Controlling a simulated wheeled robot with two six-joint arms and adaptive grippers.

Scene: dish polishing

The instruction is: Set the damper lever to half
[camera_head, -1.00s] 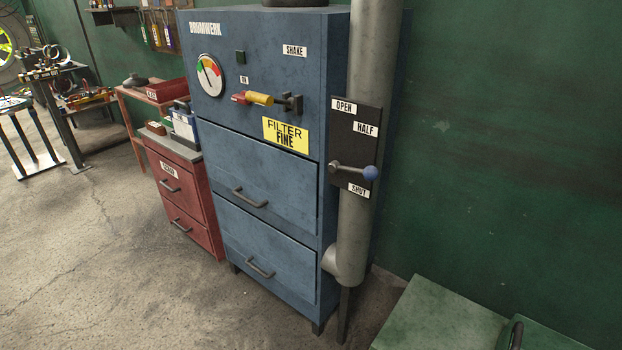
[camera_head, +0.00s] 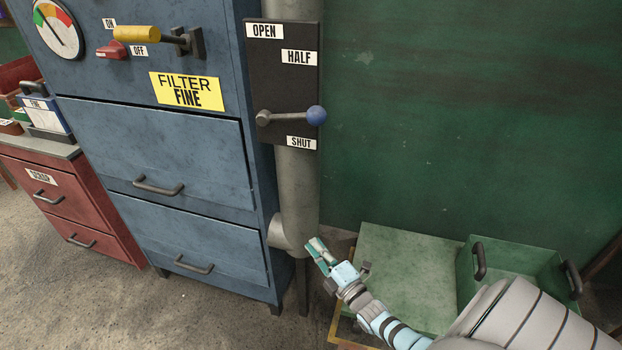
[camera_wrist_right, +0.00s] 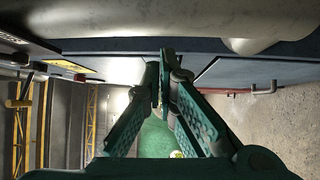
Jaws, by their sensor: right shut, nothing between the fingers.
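The damper lever (camera_head: 290,117) has a grey pivot at its left and a blue ball knob (camera_head: 316,115) at its right end. It lies about level on a black plate (camera_head: 264,75) fixed to the grey pipe. The plate carries the labels OPEN (camera_head: 264,31), HALF (camera_head: 299,57) and SHUT (camera_head: 301,143). The knob sits between HALF and SHUT, nearer SHUT. My right gripper (camera_head: 313,243) is shut and empty, well below the lever by the lower pipe. Its fingers (camera_wrist_right: 158,75) meet at the tips in the right wrist view. My left gripper is not in view.
The blue filter cabinet (camera_head: 90,126) stands left of the pipe (camera_head: 301,195), with a yellow handle (camera_head: 136,34) sticking out. A green bin (camera_head: 470,265) and green top (camera_head: 400,260) lie low at the right. The wall right of the lever is clear.

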